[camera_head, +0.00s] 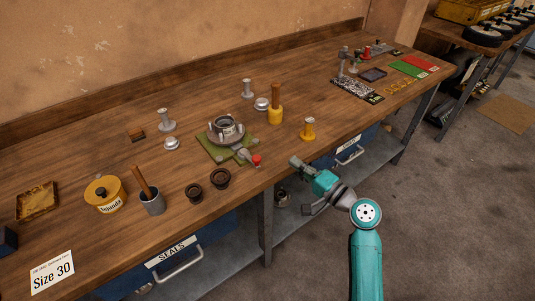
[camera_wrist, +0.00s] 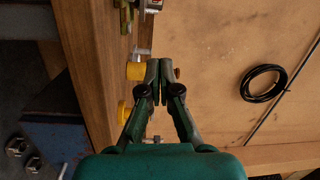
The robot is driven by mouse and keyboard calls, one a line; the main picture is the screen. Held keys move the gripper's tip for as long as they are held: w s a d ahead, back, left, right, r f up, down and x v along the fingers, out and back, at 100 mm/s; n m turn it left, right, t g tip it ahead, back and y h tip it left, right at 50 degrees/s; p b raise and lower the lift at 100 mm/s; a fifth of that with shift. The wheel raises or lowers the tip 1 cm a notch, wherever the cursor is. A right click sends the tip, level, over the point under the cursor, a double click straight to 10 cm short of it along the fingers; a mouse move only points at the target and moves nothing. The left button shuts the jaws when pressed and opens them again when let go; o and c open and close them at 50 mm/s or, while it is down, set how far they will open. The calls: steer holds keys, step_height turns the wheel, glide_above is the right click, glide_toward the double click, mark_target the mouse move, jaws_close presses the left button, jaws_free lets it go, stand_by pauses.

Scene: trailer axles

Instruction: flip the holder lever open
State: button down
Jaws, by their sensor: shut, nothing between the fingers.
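The holder (camera_head: 226,131) is a grey round fixture on a green base plate (camera_head: 212,152) near the bench's front edge in the head view. Its lever (camera_head: 244,153) sticks out to the front right and ends in a red knob (camera_head: 256,160). The lever looks low, close to the bench top. My gripper (camera_head: 294,161) is shut and empty, to the right of the red knob and apart from it, by the front edge. In the wrist view its fingertips (camera_wrist: 160,66) are together. A red and grey part, possibly the lever's end, is cut off at that view's top.
A yellow-based post (camera_head: 308,130) stands behind my gripper. A yellow pot with a wooden handle (camera_head: 275,108) stands behind the holder. The bench front edge is close to my arm.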

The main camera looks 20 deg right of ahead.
mark_target(249, 156)
steer(key=x, duration=1)
steer(key=shift+w+a, duration=0.1)
steer(key=shift+s+a+f, duration=0.2)
steer(key=shift+s+a, duration=0.3)
steer(key=shift+s, duration=0.1)
steer(key=shift+s+a+f, duration=0.15)
steer(key=shift+s+a, duration=0.3)
steer(key=shift+s, duration=0.15)
steer(key=shift+s+a, duration=0.35)
